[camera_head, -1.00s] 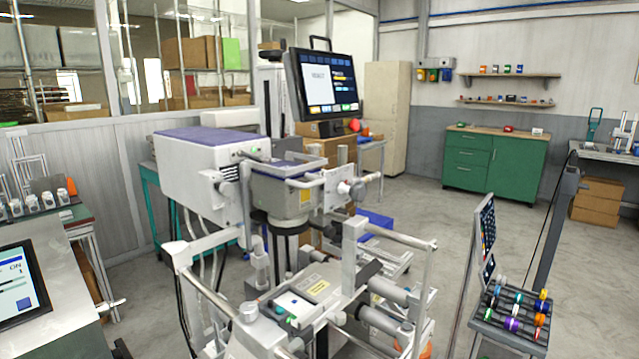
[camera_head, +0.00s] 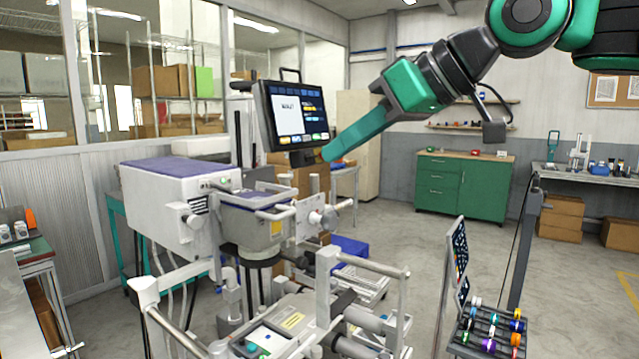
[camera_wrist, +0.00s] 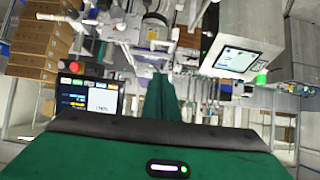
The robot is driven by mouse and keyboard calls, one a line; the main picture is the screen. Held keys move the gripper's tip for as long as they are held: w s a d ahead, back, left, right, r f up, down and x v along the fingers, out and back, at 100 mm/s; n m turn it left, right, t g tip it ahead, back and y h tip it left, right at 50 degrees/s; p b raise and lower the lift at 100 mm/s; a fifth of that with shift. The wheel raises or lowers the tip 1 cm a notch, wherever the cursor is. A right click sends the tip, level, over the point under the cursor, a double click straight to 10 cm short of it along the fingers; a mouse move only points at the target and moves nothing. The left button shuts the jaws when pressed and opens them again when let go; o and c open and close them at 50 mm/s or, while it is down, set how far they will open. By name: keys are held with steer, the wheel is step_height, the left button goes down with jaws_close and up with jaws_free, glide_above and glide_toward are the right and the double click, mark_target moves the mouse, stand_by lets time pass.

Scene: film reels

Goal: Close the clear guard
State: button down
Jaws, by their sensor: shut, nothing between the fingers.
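The grey and white machine (camera_head: 182,190) stands left of centre in the head view, with metal bars, handles and posts on its front. A frame of metal rails (camera_head: 370,263) stands at its lower right. I cannot make out the clear guard's panel for certain, nor how far open it is. My gripper (camera_head: 332,152) is green and comes in from the upper right, its tip beside the monitor in the picture and above the machine's front parts. The closed, empty fingers (camera_wrist: 161,88) point up the picture in the wrist view, towards the machinery.
A monitor (camera_head: 293,113) stands above the machine and also shows in the wrist view (camera_wrist: 88,96). A rack of coloured reels (camera_head: 488,332) stands at the lower right. A green cabinet (camera_head: 463,188) is at the back wall. Open floor lies between the rack and cabinet.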

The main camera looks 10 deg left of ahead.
steer(key=d+f+x, duration=0.1)
steer(key=f+x, duration=0.1)
steer(key=x, duration=1)
steer(key=shift+d+f, duration=0.15)
steer(key=shift+f, duration=0.2)
steer(key=shift+s, duration=0.15)
